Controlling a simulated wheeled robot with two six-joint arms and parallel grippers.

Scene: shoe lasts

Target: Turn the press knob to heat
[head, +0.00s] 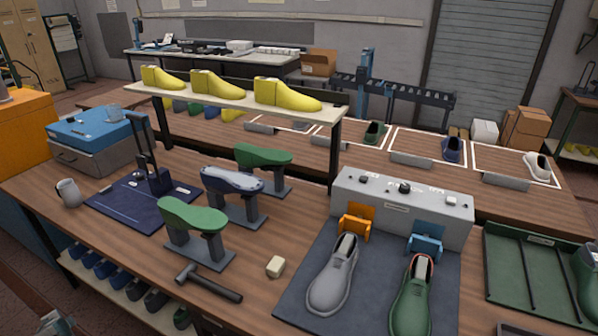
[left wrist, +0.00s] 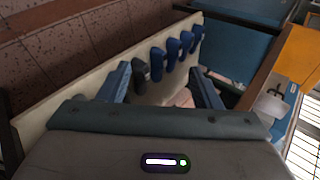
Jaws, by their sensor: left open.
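A grey control box (head: 345,203) stands at the back of a dark mat on the bench. A dark round knob (head: 404,187) sits at the middle of its top face; its markings are too small to read. An orange bracket (head: 357,221) and a blue bracket (head: 426,243) stand at its front. My left gripper (left wrist: 160,88) is open and empty in the left wrist view, over the low shelf and far from the knob. Part of my left arm shows at the bottom left of the head view. My right gripper is not seen.
A grey shoe (head: 333,280) and a green shoe (head: 411,300) lie before the box. Blue lasts (left wrist: 172,55) line the low shelf (left wrist: 75,85).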

